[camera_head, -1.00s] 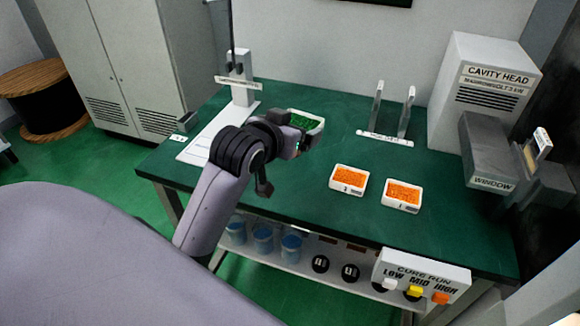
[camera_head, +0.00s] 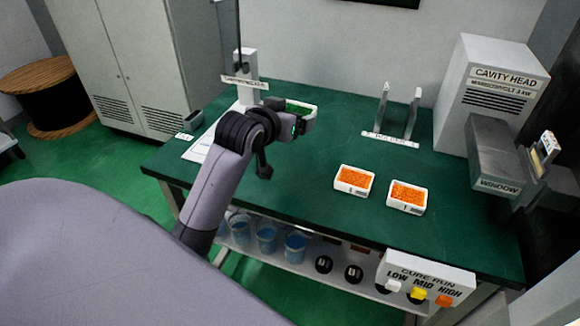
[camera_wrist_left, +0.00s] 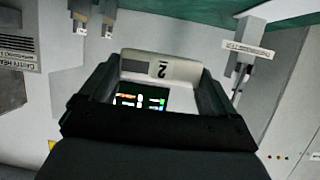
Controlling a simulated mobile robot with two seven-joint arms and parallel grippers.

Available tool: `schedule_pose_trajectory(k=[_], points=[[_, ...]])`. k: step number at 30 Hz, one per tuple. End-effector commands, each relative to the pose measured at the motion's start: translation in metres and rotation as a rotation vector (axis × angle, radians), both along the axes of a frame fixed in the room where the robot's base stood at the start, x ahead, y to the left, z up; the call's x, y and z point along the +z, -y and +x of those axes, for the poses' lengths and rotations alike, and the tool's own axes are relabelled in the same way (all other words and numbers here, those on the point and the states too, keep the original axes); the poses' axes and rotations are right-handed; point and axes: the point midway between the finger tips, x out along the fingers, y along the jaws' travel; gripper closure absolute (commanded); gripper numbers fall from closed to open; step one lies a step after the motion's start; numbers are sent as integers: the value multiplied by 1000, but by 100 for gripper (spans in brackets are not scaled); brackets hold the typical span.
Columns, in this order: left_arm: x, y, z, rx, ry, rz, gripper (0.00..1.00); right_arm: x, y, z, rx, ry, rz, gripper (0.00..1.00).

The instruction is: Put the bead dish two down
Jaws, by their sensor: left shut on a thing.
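A white dish with green beads (camera_head: 301,108) is between the fingers of my left gripper (camera_head: 295,120), above the back left of the green bench (camera_head: 300,170). In the left wrist view the dish's white wall (camera_wrist_left: 160,68) carries a "2" and lies between the two dark fingers. My left gripper is shut on this dish. The arm hides part of the dish in the head view, and whether it touches the bench cannot be told. My right gripper is not in view.
Two white dishes of orange beads (camera_head: 354,180) (camera_head: 407,197) sit at the bench's middle right. A two-post holder (camera_head: 390,139) stands behind them. A stand with a vertical rod (camera_head: 245,75) is behind the gripper. The cavity head (camera_head: 490,95) is at right. The bench's middle is clear.

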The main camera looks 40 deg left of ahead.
Motion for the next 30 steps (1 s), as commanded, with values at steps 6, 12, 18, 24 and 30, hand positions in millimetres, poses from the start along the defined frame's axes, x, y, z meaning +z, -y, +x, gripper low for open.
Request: schedule_pose_trajectory(k=[6, 12, 18, 24, 30], points=[[-62, 0, -1, 1, -6, -2, 42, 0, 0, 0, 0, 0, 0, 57], [-99, 0, -1, 1, -2, -2, 42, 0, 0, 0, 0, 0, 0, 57], [-116, 0, 0, 0, 0, -1, 42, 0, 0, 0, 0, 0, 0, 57], [-142, 0, 0, 1, -1, -1, 42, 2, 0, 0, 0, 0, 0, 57], [-146, 0, 0, 0, 3, 0, 42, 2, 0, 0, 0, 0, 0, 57]])
